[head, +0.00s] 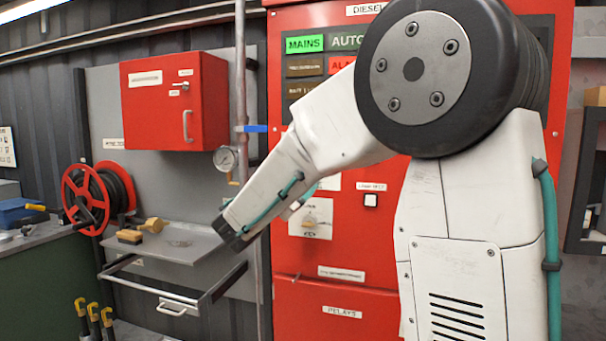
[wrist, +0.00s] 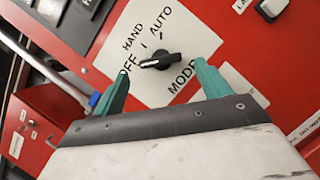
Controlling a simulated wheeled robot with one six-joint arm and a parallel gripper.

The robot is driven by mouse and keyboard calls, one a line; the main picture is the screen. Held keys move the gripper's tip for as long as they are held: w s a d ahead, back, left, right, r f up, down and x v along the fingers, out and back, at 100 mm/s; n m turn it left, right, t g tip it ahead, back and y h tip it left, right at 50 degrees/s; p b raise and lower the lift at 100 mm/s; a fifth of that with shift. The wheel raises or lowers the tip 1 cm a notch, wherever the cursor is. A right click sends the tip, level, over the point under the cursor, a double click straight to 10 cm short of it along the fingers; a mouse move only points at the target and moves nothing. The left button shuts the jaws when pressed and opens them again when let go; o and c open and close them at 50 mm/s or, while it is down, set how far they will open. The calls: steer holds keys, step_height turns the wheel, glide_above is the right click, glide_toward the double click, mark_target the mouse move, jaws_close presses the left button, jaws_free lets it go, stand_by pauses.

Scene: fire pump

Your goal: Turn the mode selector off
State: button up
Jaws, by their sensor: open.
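The mode selector (wrist: 162,61) is a small black knob on a white plate in the wrist view. HAND, AUTO and partly hidden OFF lettering surround it, with MODE at its lower right. Its end with a white mark points left, toward the OFF lettering. My gripper (wrist: 161,84) is open, its two teal fingers spread on either side of the knob in the picture. Nothing is between the fingertips; whether they reach the knob's depth is unclear. In the head view I cannot make out the selector or the fingers clearly, with my arm in front of the panel.
The red panel (head: 335,281) fills the head view's middle. A vertical pipe with a gauge (head: 226,158), a red box (head: 172,101), a hose reel (head: 86,198) and a shelf (head: 180,240) stand left.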

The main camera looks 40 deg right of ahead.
steer(key=shift+v, duration=1.9)
